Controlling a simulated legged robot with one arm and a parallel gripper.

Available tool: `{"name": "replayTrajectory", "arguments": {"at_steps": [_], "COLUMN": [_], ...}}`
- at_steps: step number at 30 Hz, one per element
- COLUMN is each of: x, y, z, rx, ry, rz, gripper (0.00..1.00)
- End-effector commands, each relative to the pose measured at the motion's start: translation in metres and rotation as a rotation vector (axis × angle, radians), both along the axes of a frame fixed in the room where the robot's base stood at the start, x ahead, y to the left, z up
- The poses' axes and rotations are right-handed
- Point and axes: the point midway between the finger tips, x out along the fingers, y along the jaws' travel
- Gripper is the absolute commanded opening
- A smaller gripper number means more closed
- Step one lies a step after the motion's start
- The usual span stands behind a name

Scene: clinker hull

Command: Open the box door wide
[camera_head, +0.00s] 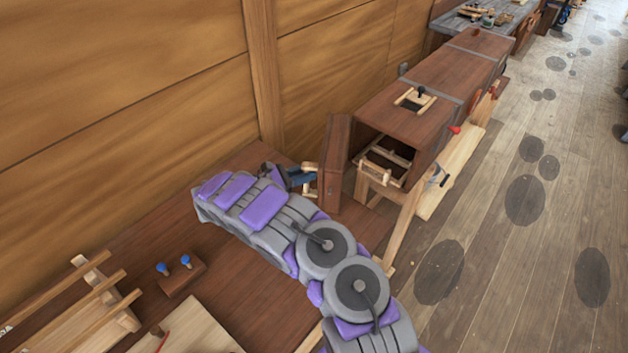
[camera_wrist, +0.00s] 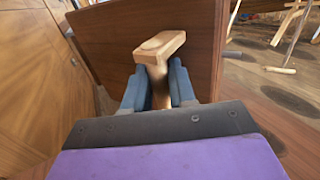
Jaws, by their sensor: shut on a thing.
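The box (camera_head: 420,105) is a long dark reddish-brown wooden chest by the wall. Its end opening shows, with a pale wooden rack (camera_head: 388,158) at the mouth. The box door (camera_head: 335,165) stands upright on the left of the opening, swung well out from it. A pale wooden handle (camera_wrist: 160,44) sticks out from the door's face in the wrist view. My gripper (camera_wrist: 158,84) has its blue fingers on both sides of the handle's stem and is shut on it. In the head view my gripper (camera_head: 300,177) is left of the door, partly hidden by the arm.
A plank wall (camera_head: 190,90) rises close on the left. A small block with two blue knobs (camera_head: 180,272) and a pale wooden rack (camera_head: 95,300) lie on the bench at lower left. A cluttered workbench (camera_head: 480,17) stands at the back. The floor (camera_head: 500,250) on the right is open.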

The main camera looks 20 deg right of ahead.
Motion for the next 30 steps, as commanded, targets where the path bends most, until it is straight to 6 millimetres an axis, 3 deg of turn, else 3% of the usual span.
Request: {"name": "replayTrajectory", "arguments": {"at_steps": [12,30], "x": [0.026,0.048], "y": [0.007,0.011], "z": [-0.001,0.001], "rx": [0.002,0.003], "ry": [-0.006,-0.005], "rz": [-0.015,-0.132], "gripper": [0.0,0.0]}}
